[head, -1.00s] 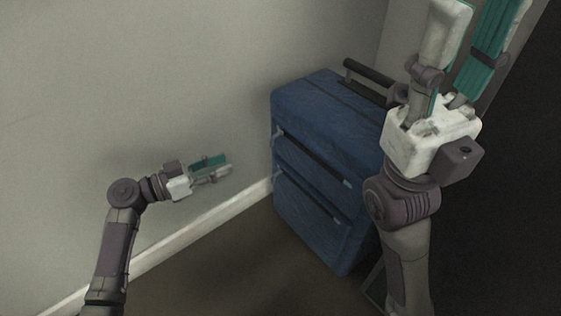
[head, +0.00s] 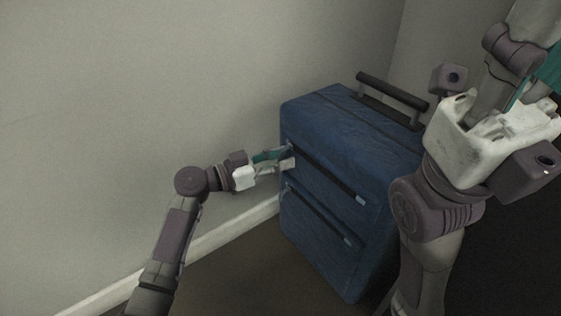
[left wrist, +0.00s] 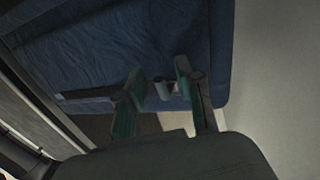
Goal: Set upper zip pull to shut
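A blue suitcase (head: 335,135) stands upright near the wall, with two dark zip strips on its front. The upper zip (head: 328,178) slants down to the right, with a light tab at its right end (head: 360,199). My left gripper (head: 286,158) is at the upper zip's left end and hides it in the head view. In the left wrist view, its fingers (left wrist: 160,74) are apart, with a small grey zip pull (left wrist: 163,90) between them; contact cannot be told. My right gripper (head: 500,120) is at the upper right, its fingertips out of frame.
The lower zip (head: 318,214) runs below, with a light tab at its right end. A dark carry handle (head: 392,91) stands on top of the suitcase. The grey wall (head: 150,100) is close to my left arm. Bare floor (head: 240,275) lies in front.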

